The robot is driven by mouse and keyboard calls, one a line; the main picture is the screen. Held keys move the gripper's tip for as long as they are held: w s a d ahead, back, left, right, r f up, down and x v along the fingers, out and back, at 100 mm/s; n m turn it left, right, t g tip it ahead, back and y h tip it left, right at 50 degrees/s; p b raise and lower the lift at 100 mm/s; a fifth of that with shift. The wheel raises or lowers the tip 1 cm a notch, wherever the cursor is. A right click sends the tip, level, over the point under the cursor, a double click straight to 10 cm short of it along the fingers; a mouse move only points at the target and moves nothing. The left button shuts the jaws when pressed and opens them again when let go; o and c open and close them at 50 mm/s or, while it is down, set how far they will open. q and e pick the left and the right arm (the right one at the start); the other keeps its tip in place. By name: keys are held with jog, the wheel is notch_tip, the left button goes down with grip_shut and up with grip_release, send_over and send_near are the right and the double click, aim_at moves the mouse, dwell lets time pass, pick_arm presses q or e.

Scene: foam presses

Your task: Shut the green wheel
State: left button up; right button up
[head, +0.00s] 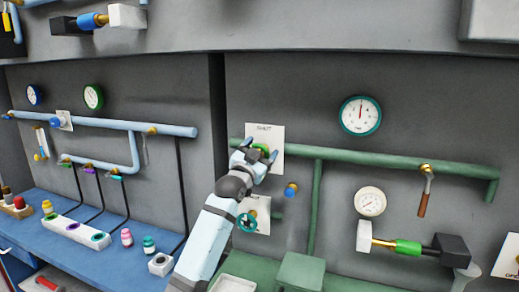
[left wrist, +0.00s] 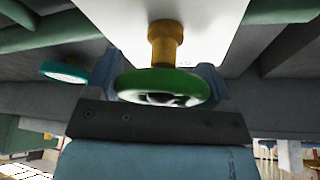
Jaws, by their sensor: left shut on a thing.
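The green wheel (left wrist: 165,86) sits on a brass stem (left wrist: 166,45) in front of a white plate in the left wrist view. In the head view only a bit of the green wheel (head: 261,147) shows, in front of the white plate marked SHUT (head: 264,130) on the green pipe. My left gripper (head: 257,152) is at the wheel and hides most of it. In the left wrist view my left gripper (left wrist: 163,80) has one finger on each side of the wheel's rim and is shut on it. My right gripper is not in view.
The green pipe (head: 380,158) runs along the grey wall, with a teal-rimmed gauge (head: 360,115) above it. A lever with a brown handle (head: 424,200) hangs at right. A second white plate (head: 262,212) is below the wheel. A blue bench (head: 60,215) with small items is at left.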

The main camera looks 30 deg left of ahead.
pick_arm(q)
jog(key=m+h+p, duration=0.1)
jog(key=m, duration=0.2)
jog(key=m+g+h+p, duration=0.1)
jog(key=m, duration=0.2)
jog(key=shift+d+r+h, duration=0.1)
jog(key=shift+h, duration=0.3)
jog(key=shift+d+m+g+h+p, duration=0.1)
jog(key=shift+m+g+h+p, duration=0.2)
jog(key=shift+m+p, duration=0.8)
jog(key=shift+w+f+m, duration=0.1)
jog(key=shift+f+m, duration=0.1)
jog(key=shift+m, duration=0.1)
jog(key=o, duration=0.9)
jog(key=shift+f, duration=0.1)
